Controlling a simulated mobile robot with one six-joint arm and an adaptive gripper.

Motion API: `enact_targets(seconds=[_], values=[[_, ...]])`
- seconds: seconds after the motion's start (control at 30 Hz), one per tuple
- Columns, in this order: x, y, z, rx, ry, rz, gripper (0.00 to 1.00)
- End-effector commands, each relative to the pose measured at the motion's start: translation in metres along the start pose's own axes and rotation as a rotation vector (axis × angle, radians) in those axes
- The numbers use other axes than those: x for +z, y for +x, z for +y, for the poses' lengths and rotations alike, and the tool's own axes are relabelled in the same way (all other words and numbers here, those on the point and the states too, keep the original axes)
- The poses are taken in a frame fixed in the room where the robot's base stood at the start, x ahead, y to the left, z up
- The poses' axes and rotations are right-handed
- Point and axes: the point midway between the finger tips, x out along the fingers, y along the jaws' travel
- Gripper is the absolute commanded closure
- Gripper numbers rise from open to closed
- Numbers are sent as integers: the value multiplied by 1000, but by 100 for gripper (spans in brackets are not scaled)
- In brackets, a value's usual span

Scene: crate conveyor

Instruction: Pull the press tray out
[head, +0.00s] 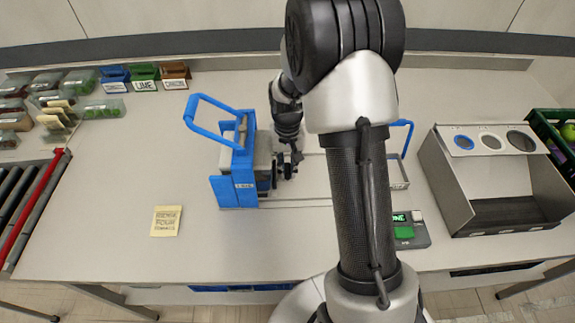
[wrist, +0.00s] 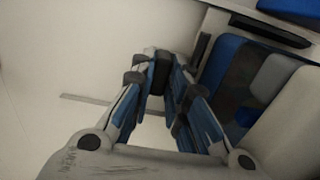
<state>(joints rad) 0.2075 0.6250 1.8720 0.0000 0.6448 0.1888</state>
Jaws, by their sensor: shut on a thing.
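The blue press (head: 240,180) stands left of centre, its blue lever (head: 207,112) raised to the left. My gripper (head: 283,172) is at the press's right side. In the wrist view my gripper (wrist: 161,88) has its fingertips drawn in around a small dark piece between them, which looks like the press tray's handle. The tray itself cannot be made out clearly; my gripper and the press hide it. Blue and grey parts of the press (wrist: 222,62) fill the right of the wrist view.
Pale rails (head: 312,199) run right from the press, partly behind my arm. A green-lit control box (head: 420,238) and a grey bin with round holes (head: 447,190) stand to the right. A yellow note (head: 166,221) lies at the left, with clear table around it.

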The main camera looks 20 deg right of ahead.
Motion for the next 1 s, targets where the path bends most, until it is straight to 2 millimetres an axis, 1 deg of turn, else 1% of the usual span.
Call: enact_targets(seconds=[0.13,0.27,0.37,0.7,0.9,1.0], values=[[0,0,5,0,1,0,100],[0,-1,19,0,4,0,100],[0,-1,37,0,5,1,100],[0,-1,114,0,6,0,100],[0,-1,149,0,4,1,100],[0,-1,160,0,3,1,100]])
